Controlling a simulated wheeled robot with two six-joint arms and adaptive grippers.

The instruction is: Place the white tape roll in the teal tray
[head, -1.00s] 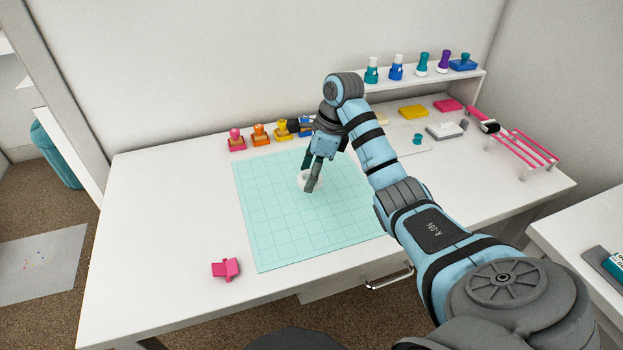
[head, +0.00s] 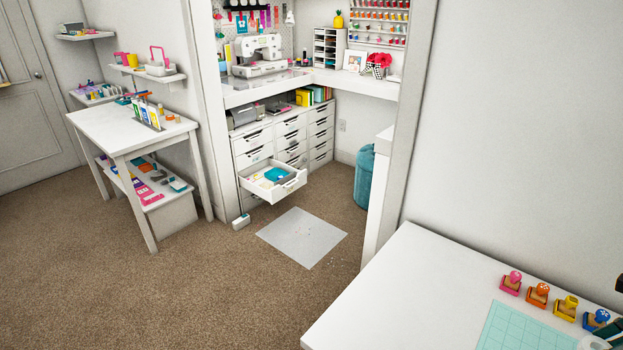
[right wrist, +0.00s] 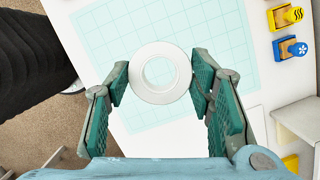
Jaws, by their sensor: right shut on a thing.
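The white tape roll (right wrist: 138,78) shows as a ring in the right wrist view, over the light teal grid mat. My right gripper (right wrist: 160,80) has its two green-padded fingers on either side of the roll and is shut on it. In the head view only a bit of the roll (head: 594,342) shows at the lower right edge. A teal item (head: 278,174) lies in an open white drawer in the closet; I cannot tell whether it is the teal tray. My left gripper is not in view.
The grid mat (head: 520,330) lies on a white table (head: 400,300), with several stamps (head: 537,295) behind it. The open drawer (head: 262,188) juts out above a grey floor mat (head: 300,237). A white side table (head: 130,130) stands at the left.

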